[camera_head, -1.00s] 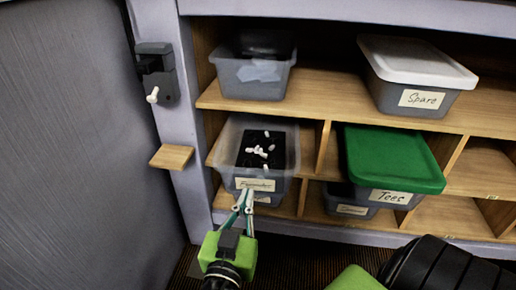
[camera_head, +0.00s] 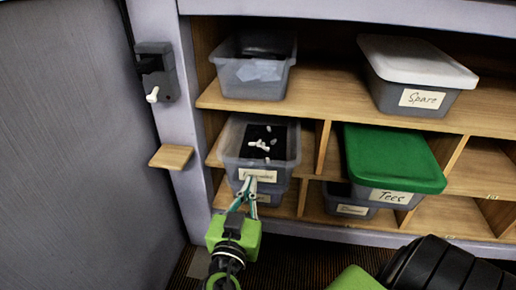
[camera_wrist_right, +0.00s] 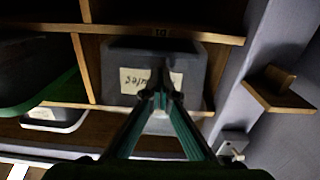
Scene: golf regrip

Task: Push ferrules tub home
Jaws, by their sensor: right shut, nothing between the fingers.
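The ferrules tub (camera_head: 290,150) is a clear grey open tub with a label on its front and several small white pieces on a dark bottom. It sits in the left bay of the middle shelf, its front near the shelf edge. My right gripper (camera_head: 250,183) is shut and empty, its fingertips at the tub's front by the label. In the right wrist view the tub (camera_wrist_right: 195,65) appears upside down, with the fingertips (camera_wrist_right: 160,85) over its label; contact is hard to tell. My left gripper is not in view.
A wooden divider (camera_head: 325,150) stands right of the tub. Beyond it is the green-lidded Tees tub (camera_head: 395,155). Another tub is partly hidden below the ferrules tub. A grey tub (camera_head: 250,80) and the white-lidded Spare tub (camera_head: 410,60) stand above. A small wooden ledge (camera_head: 171,157) juts out left.

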